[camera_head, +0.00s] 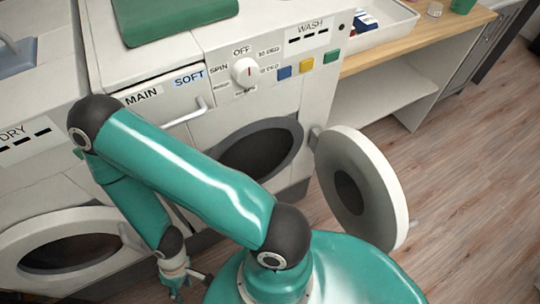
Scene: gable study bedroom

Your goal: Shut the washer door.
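The washer (222,112) stands at the upper middle, with its knob and WASH label on the front panel. Its round drum opening (268,148) is dark and partly hidden by my arm. The white round washer door (378,200) stands open, swung out to the right of the opening from a hinge on the right side. A small handle shows at its outer edge.
A green item (175,15) lies on top of the washer. A wooden counter (420,35) with a tray is at the upper right. The wooden floor (470,160) right of the open door is clear.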

